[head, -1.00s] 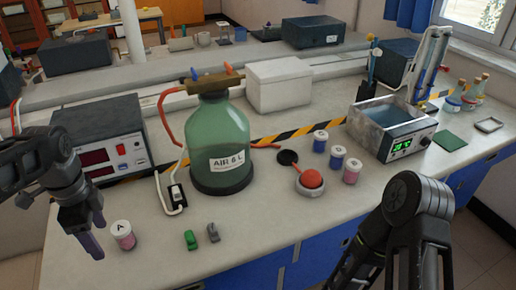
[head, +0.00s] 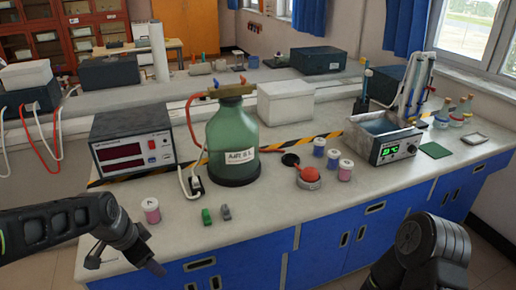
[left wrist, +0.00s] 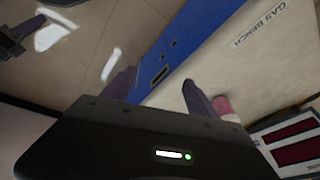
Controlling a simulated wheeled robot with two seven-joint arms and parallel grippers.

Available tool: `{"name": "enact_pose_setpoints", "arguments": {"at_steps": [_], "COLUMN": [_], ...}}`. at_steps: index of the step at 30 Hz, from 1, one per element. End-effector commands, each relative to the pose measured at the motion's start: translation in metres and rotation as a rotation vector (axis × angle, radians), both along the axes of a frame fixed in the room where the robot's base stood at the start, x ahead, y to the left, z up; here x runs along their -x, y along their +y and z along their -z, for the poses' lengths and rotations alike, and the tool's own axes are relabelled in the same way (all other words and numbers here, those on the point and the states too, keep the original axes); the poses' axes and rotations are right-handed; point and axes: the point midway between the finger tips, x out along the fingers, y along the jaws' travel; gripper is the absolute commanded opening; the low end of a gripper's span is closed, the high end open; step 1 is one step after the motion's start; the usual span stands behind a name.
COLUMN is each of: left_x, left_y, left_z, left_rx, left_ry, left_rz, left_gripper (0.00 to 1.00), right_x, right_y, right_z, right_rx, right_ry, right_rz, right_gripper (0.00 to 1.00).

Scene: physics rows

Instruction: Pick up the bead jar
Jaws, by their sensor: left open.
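A small jar of pink contents with a white lid (head: 151,210) stands upright near the bench's front left edge. It also shows partly behind a finger in the left wrist view (left wrist: 222,106). Three similar jars stand right of the green bottle: two blue ones (head: 319,147) (head: 333,159) and a pink one (head: 345,171). I cannot tell which is meant by the bead jar. My left gripper (head: 126,262) is open and empty, in front of the left pink jar at the bench edge; it shows in the left wrist view (left wrist: 158,78). My right gripper is out of view.
A green bottle (head: 232,140) stands mid-bench, with a power unit (head: 132,150) to its left. Small green (head: 206,216) and grey (head: 226,212) blocks lie right of the left jar. A red-domed device (head: 309,176) is near the jars. The front right bench top is clear.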

Motion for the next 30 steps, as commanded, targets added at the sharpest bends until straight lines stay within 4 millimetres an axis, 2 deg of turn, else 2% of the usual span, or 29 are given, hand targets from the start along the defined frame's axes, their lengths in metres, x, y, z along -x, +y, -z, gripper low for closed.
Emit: {"name": "enact_pose_setpoints", "arguments": {"at_steps": [6,8,10,11,13,15,18,21,24,30], "left_x": [-0.006,0.000,0.015,0.026,0.062,0.105,0.161,0.200,0.218,0.222], "left_y": [-0.048,-0.065,-0.089,-0.100,-0.124,-0.144,-0.164,-0.175,-0.180,-0.181], "left_z": [0.069,0.096,0.136,0.155,0.200,0.236,0.270,0.287,0.293,0.295], "left_rx": [0.165,0.221,0.291,0.320,0.373,0.399,0.398,0.383,0.374,0.371], "left_ry": [-0.008,0.006,0.043,0.067,0.138,0.218,0.322,0.395,0.431,0.438], "left_rz": [-0.244,-0.329,-0.450,-0.508,-0.640,-0.748,-0.837,-0.871,-0.881,-0.882], "left_gripper": [0.68,0.68,0.68,0.68,0.68,0.68,0.68,0.68,0.68,0.68], "right_x": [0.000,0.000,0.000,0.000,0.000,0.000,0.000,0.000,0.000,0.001], "right_y": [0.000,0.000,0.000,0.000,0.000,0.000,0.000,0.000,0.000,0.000], "right_z": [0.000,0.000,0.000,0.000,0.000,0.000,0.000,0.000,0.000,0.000], "right_rx": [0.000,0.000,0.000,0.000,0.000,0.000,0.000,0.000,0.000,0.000], "right_ry": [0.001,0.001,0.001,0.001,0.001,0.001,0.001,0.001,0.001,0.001], "right_rz": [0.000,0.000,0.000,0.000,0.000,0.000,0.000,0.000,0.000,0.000], "right_gripper": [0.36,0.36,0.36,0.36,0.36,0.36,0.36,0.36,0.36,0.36]}}
